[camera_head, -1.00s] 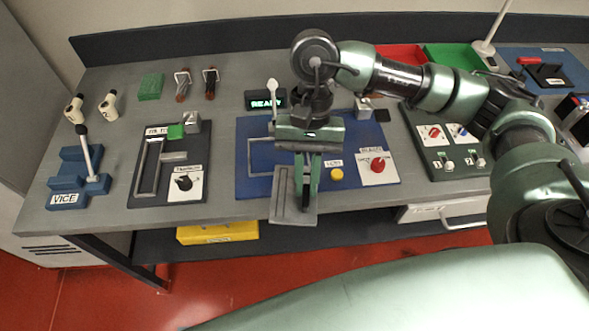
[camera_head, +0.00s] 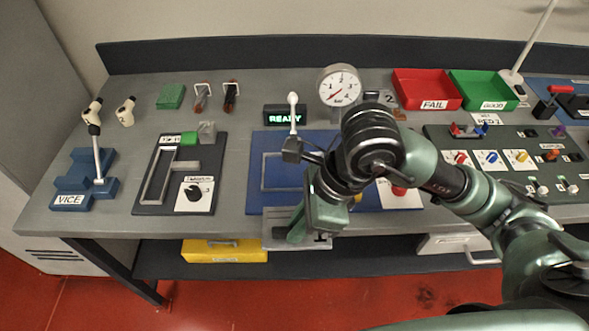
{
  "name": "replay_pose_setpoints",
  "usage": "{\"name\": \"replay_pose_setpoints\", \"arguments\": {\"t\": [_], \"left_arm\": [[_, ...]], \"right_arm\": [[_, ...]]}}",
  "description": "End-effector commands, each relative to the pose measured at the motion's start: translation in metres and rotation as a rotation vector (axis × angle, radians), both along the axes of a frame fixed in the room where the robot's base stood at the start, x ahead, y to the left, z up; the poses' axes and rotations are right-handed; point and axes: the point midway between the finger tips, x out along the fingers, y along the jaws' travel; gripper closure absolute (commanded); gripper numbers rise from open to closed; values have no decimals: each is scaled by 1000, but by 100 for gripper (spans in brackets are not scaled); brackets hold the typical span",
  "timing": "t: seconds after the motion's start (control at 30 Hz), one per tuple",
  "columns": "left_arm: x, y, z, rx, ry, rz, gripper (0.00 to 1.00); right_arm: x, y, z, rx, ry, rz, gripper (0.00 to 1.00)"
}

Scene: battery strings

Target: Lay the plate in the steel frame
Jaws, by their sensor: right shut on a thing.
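My right gripper (camera_head: 305,226) is shut on a flat grey plate (camera_head: 275,243) and points down. The plate is at the table's front edge, in front of the blue board (camera_head: 256,200). The gripper and wrist cover part of the plate. A thin grey steel frame (camera_head: 265,172) shows on the blue board, behind and left of the gripper. My right wrist hides its right part. The plate is apart from the frame, nearer to me. My left gripper is out of view.
A lever (camera_head: 293,112), a "READY" display (camera_head: 285,118) and a gauge (camera_head: 339,86) stand behind the board. A dark board with a grey channel (camera_head: 151,180) and a blue vice (camera_head: 75,185) are to the left. Red (camera_head: 425,90) and green trays (camera_head: 482,90) stand at back right.

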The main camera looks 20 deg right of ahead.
Motion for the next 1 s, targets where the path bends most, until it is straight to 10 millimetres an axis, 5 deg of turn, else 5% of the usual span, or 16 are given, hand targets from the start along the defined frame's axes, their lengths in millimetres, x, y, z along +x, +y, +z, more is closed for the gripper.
{"name": "replay_pose_setpoints", "arguments": {"t": [0.6, 0.83, 1.0], "left_arm": [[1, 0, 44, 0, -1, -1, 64], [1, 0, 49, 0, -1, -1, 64], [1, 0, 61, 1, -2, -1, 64]], "right_arm": [[146, -41, 5, 3, 0, -3, 100], [165, -47, 0, 2, -1, 0, 100], [164, -46, -21, 4, 4, 1, 100]]}}
